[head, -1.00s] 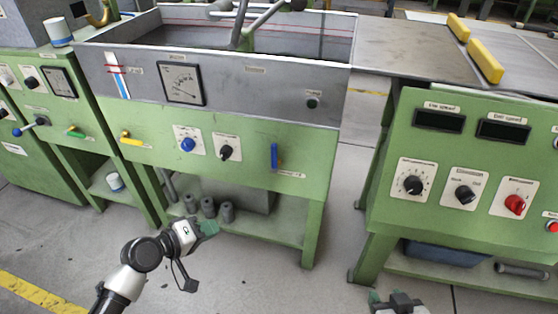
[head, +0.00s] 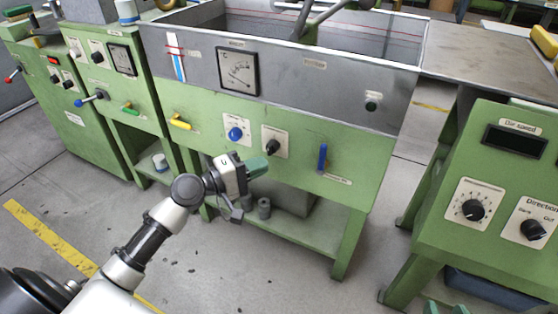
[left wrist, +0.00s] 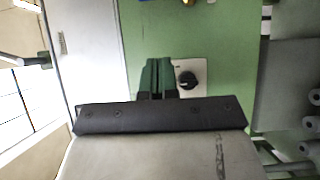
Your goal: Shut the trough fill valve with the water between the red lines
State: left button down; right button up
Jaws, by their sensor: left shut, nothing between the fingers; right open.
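The grey trough (head: 290,75) sits on a green cabinet. Its front carries a sight strip (head: 178,62) with a blue column and red marks; I cannot tell the exact level against them. A yellow lever handle (head: 180,124) is at the left and lies roughly level. A blue lever handle (head: 322,157) at the right hangs upright. Their labels are too small to read, so I cannot tell which is the fill valve. My left gripper (head: 257,167) is shut and empty before the panel, below the black knob (head: 272,147). My right gripper (head: 444,309) is open at the bottom edge.
A blue knob (head: 236,134) and a dial gauge (head: 238,72) are on the trough unit. A green console (head: 500,190) with knobs stands at the right. Another green cabinet (head: 110,85) stands at the left. Floor between trough and console is clear.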

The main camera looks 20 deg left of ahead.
aim_at(322, 159)
pick_arm(q)
jog(key=shift+s+d+p+x, duration=0.15)
jog(key=shift+s+d+x, duration=0.2)
jog(key=shift+x, duration=1.6)
jog(key=shift+s+d+p+x, duration=0.15)
jog(key=shift+d+x, duration=0.25)
jog(key=shift+x, duration=1.55)
jog(key=shift+s+d+p+x, duration=0.1)
jog(key=shift+s+d+x, duration=0.25)
jog(key=shift+x, duration=1.6)
pick_arm(e)
jog(key=shift+s+d+f+g+h, duration=0.15)
jog(key=shift+s+d+f+g, duration=0.1)
jog(key=shift+s+f+g, duration=0.3)
jog(key=shift+s+d+f+g+h, duration=0.15)
jog(key=shift+s+d+f+g, duration=0.2)
jog(key=shift+f+g, duration=0.3)
jog(key=shift+s+a, duration=0.1)
